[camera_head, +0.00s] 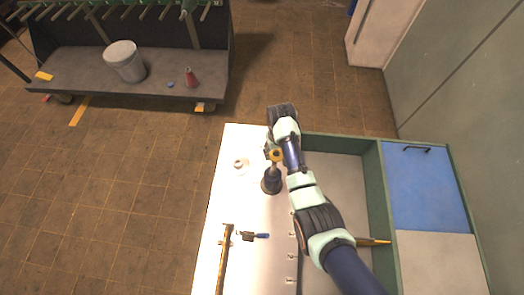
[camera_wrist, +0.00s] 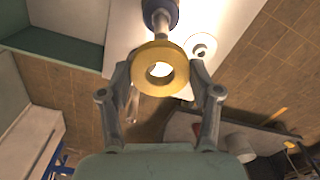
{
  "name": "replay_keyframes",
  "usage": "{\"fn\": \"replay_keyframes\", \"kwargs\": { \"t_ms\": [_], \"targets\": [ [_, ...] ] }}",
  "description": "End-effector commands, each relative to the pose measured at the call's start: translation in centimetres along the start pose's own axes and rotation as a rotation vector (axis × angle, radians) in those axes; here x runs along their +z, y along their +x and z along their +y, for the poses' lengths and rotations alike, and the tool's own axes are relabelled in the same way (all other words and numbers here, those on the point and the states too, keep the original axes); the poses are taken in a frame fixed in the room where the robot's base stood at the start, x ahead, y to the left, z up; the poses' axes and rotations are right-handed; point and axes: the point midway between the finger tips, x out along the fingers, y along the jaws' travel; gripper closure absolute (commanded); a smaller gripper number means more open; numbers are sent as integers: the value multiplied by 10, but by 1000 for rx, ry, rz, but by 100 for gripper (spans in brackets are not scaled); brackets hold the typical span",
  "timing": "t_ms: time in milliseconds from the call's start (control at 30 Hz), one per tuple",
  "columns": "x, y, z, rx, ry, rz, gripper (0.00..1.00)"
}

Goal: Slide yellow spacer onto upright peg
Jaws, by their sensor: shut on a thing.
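The yellow spacer (camera_head: 277,155) is a thick ring held between the fingers of my gripper (camera_wrist: 160,84). In the wrist view the spacer (camera_wrist: 146,73) faces the camera and bright surface shows through its hole. The upright peg (camera_head: 271,185) has a dark, wide base and a thinner metal shaft, and stands on the white table. The peg (camera_wrist: 161,14) also shows at the top of the wrist view, its shaft reaching the spacer's upper edge. The spacer is near the shaft's upper end. I cannot tell whether the shaft tip is in the hole or behind the ring.
A white round piece (camera_head: 240,165) lies left of the peg. A green-walled tray (camera_head: 370,175) is on the right. The table's left part is mostly clear.

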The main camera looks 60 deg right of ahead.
Motion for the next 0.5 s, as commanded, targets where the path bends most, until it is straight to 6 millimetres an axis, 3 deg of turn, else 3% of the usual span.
{"fn": "replay_keyframes", "kwargs": {
  "t_ms": [433,500],
  "targets": [
    [0,-2,-1,0,-1,-2,67],
    [0,8,-1,0,-2,-1,67]
  ]
}}
